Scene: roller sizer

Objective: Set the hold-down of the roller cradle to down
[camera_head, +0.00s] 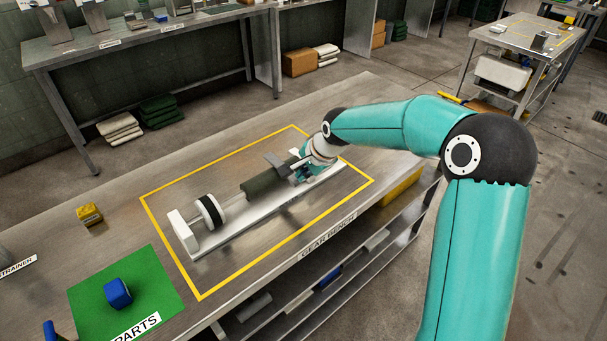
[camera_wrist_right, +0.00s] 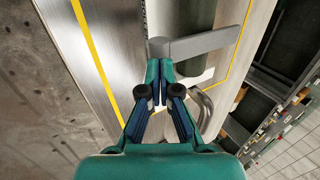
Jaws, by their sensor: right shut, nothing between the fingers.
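The roller cradle (camera_head: 225,238) is a long pale base on the bench, with a dark green roller (camera_head: 264,183) lying along it and a black-and-white wheel (camera_head: 208,210) near its left end. A grey flat bar, apparently the hold-down (camera_head: 275,161), stands out at the roller's right end. In the right wrist view this bar (camera_wrist_right: 200,42) reaches across the green roller (camera_wrist_right: 196,68). My right gripper (camera_head: 298,172) is at the cradle's right part. Its fingertips (camera_wrist_right: 160,70) are together and empty, right at the bar's near end; contact is unclear. My left gripper is not in view.
A yellow outline (camera_head: 170,243) surrounds the cradle on the gear bench (camera_head: 120,215). A green mat (camera_head: 150,290) with a blue part (camera_head: 117,292) lies at the front left. A small yellow block (camera_head: 89,215) sits behind it. A curved metal handle (camera_wrist_right: 205,110) is close right of my fingers.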

